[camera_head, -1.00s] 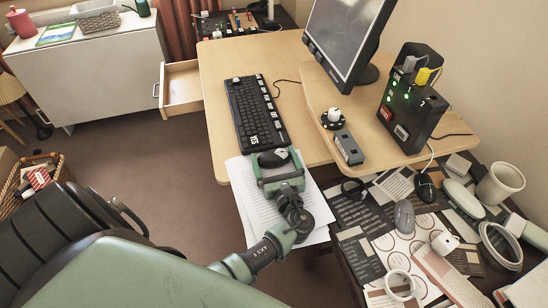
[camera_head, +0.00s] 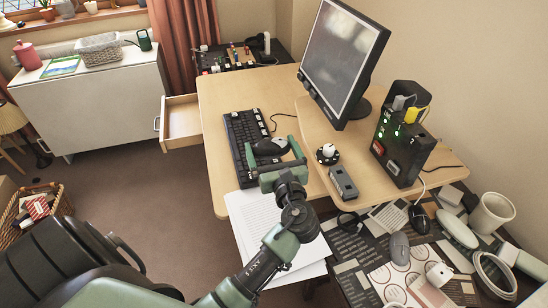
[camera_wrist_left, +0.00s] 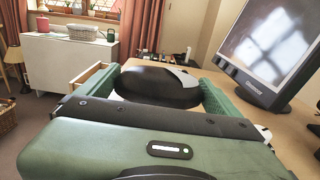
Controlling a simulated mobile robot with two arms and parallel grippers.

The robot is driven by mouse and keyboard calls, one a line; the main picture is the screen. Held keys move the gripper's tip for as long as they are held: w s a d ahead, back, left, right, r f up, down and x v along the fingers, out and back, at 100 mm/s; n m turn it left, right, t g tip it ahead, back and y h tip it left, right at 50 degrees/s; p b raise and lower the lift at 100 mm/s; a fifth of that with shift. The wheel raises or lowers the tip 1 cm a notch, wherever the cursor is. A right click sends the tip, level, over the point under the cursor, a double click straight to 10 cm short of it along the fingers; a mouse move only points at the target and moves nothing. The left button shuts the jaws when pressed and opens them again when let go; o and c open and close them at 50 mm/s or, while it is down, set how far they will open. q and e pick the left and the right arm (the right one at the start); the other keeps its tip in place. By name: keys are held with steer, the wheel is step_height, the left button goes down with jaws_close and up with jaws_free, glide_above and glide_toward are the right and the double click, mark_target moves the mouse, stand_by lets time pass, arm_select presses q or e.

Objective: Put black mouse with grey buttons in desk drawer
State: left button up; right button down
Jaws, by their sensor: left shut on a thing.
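My left gripper (camera_head: 272,158) is shut on a black mouse with grey buttons (camera_head: 268,147), above the keyboard on the desk. The left wrist view shows the mouse (camera_wrist_left: 160,86) between the green fingers, its grey part at the upper right. The open desk drawer (camera_head: 181,122) is of light wood and juts out at the desk's far left. It also shows in the left wrist view (camera_wrist_left: 92,77), beyond the mouse and to its left. The gripper is apart from the drawer, nearer to me and to the right. My right gripper is not in view.
A black keyboard (camera_head: 239,130) lies on the wooden desk (camera_head: 217,92). A monitor (camera_head: 343,55) and a black box with green lights (camera_head: 403,140) stand at the right. Papers (camera_head: 262,222) lie at the near edge. Another black mouse (camera_head: 419,217) and a grey mouse (camera_head: 399,246) lie on the cluttered side table.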

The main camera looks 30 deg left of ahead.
mark_target(275, 156)
arm_select(q)
steer(key=shift+r, duration=0.65)
steer(key=shift+s+f, duration=0.15)
steer(key=shift+s, duration=0.1)
steer(key=s+d+m+t+h, duration=0.1)
steer(key=s, duration=0.1)
steer(key=s+d+m+t+h, duration=0.1)
steer(key=s+d+m+h, duration=0.1)
steer(key=s+d+f+m+t+h, duration=0.1)
steer(key=s+d+t+h, duration=0.1)
steer(key=shift+s+f+m, duration=0.1)
steer(key=shift+m, duration=0.2)
steer(key=s+d+r+m+t+h, duration=0.1)
steer(key=s+d+m+t+h, duration=0.1)
steer(key=s+d+m+h, duration=0.3)
steer(key=s+d+h, duration=0.3)
steer(key=s+d, duration=0.1)
steer(key=shift+d+r+h, duration=0.25)
steer(key=shift+r+h, duration=0.1)
steer(key=shift+h, duration=0.05)
